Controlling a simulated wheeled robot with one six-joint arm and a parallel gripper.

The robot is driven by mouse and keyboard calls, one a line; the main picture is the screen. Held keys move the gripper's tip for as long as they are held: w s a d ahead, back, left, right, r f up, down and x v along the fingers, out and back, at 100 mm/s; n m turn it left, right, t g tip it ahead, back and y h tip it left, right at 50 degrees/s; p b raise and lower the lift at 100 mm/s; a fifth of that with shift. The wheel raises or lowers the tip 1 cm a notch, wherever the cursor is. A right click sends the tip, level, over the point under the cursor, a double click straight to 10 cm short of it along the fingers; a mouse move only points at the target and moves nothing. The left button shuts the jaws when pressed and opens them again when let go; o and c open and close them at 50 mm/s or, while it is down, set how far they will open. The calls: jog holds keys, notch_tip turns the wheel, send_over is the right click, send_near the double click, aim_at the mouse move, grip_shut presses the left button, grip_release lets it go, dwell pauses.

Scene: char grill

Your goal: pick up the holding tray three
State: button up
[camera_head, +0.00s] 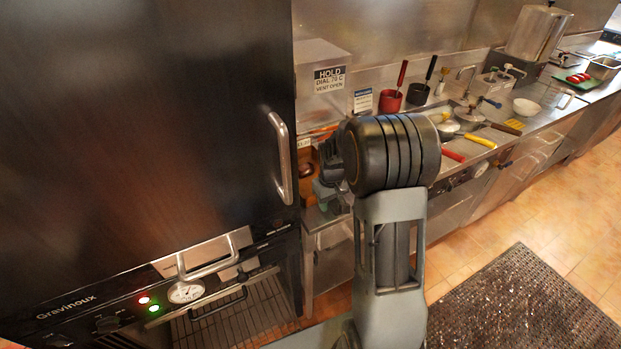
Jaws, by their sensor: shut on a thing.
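My arm rises in the middle of the view and its large black joint blocks much of the counter behind it. My gripper (332,162) shows only in part, as a dark shape at the left side of that joint. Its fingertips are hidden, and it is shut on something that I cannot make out. Just left of it is a brown box-like thing (306,170) with a small white label, partly covered. I cannot tell whether this is holding tray three or whether my gripper touches it. No tray marked three can be read.
A tall dark cabinet door (150,130) with a steel handle (281,158) stands close on the left, above a grill unit (180,300). A HOLD sign (329,79) is behind. The counter holds red and black pots (390,101) and utensils. Open floor (545,220) and a mat (520,305) lie right.

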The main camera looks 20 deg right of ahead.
jog(key=c, duration=0.4)
jog(key=shift+c, duration=0.4)
jog(key=shift+r, duration=0.15)
